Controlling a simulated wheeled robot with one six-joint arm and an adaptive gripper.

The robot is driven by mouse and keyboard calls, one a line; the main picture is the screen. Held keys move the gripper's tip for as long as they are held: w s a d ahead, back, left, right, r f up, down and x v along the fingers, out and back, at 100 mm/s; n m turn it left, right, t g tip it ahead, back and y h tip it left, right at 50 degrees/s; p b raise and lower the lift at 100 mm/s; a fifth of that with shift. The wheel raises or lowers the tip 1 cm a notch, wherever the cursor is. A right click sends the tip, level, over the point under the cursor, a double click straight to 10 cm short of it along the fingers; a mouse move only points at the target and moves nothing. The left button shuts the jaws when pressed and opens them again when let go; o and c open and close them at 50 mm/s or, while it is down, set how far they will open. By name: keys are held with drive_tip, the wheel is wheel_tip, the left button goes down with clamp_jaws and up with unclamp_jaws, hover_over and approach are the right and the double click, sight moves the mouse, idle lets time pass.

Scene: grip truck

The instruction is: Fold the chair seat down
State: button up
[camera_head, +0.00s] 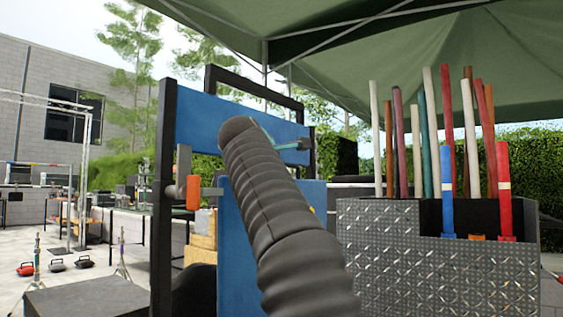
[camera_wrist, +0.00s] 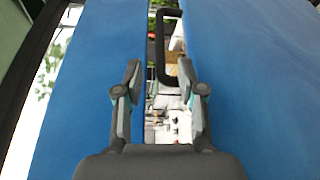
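The chair has a dark frame (camera_head: 162,200) with a blue upper panel (camera_head: 200,118) and a blue upright lower panel (camera_head: 235,250). I cannot tell for sure which panel is the seat. My arm covers much of the chair in the head view. In the wrist view two blue panels, left (camera_wrist: 85,80) and right (camera_wrist: 250,70), stand either side of a narrow gap. My gripper (camera_wrist: 160,70) is open and empty, its fingers over this gap. A black handle-shaped loop (camera_wrist: 161,45) shows by the gap, ahead of the fingertips. I cannot tell whether the fingers touch a panel.
A metal diamond-plate bin (camera_head: 430,265) with several coloured poles stands close on the right. A green canopy (camera_head: 440,60) hangs overhead.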

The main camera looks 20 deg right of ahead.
drive_tip(key=p+x, duration=0.1)
drive_tip(key=x, duration=0.5)
drive_tip(key=shift+d, duration=0.1)
clamp_jaws()
